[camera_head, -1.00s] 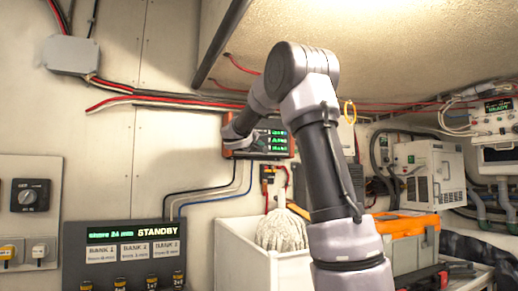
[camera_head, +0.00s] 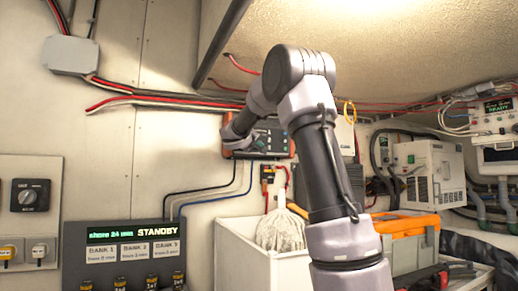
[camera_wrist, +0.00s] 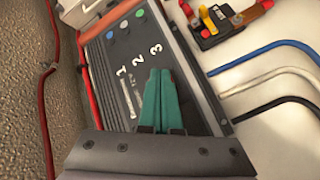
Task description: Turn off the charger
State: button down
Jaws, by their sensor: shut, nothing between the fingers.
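The box that appears to be the charger (camera_head: 271,136) is dark with orange edges and hangs on the back wall. Its front shows no lit readouts in the head view. My gripper (camera_wrist: 160,72) has teal fingers, shut and empty, in front of this face beside the numbers. I cannot tell whether the fingertips touch it. My arm hides the box's left part in the head view.
A grey panel (camera_head: 75,270) at lower left reads STANDBY, with bank labels. A rotary switch (camera_head: 29,196) is at far left. Cables leave the box (camera_wrist: 265,72).

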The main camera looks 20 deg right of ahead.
jog(key=shift+s, duration=0.1)
jog(key=shift+s, duration=0.65)
jog(key=s, duration=0.5)
jog(key=shift+d+r, duration=0.1)
jog(key=shift+r, duration=0.3)
